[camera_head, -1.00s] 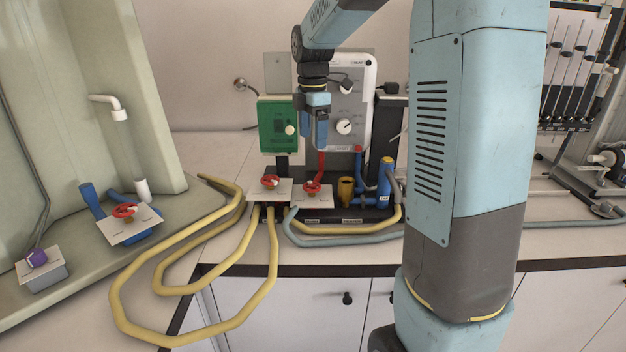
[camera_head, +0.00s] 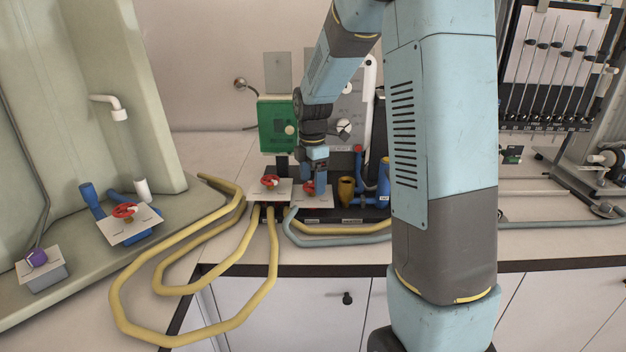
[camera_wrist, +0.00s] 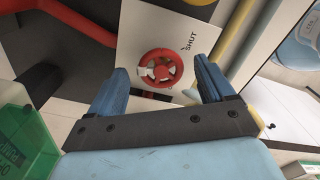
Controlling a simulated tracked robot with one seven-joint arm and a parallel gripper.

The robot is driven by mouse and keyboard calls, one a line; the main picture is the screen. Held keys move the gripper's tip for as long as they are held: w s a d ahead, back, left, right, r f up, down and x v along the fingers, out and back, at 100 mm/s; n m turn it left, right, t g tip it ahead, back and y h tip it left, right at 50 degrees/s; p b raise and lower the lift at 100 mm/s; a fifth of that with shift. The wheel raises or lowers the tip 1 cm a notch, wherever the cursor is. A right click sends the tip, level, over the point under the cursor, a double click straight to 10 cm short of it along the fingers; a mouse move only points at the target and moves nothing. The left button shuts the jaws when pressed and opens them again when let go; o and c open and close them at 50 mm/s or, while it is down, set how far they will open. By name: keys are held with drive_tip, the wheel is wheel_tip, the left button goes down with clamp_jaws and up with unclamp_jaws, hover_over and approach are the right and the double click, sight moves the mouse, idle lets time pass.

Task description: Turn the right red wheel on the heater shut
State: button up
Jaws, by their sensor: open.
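The right red wheel (camera_head: 309,189) sits on a white plate (camera_head: 318,202) at the front of the heater, partly hidden by my gripper (camera_head: 314,184) in the head view. In the wrist view the red wheel (camera_wrist: 161,68) shows whole on its white plate (camera_wrist: 150,22), which carries the word SHUT beside the wheel. My open gripper (camera_wrist: 161,72) has its blue fingers on either side of the wheel, with gaps to both; the jaws hold nothing. The left red wheel (camera_head: 270,182) is on its own plate just left of my gripper.
The green box (camera_head: 277,126) stands behind the wheels. A brass funnel (camera_head: 346,190) and blue pipes (camera_head: 384,178) stand to the right. Yellow hoses (camera_head: 245,240) run across the counter in front. Another red wheel (camera_head: 124,211) and a purple knob (camera_head: 37,257) are at the left.

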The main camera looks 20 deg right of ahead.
drive_tip(key=shift+f, duration=0.15)
drive_tip(key=c, duration=1.1)
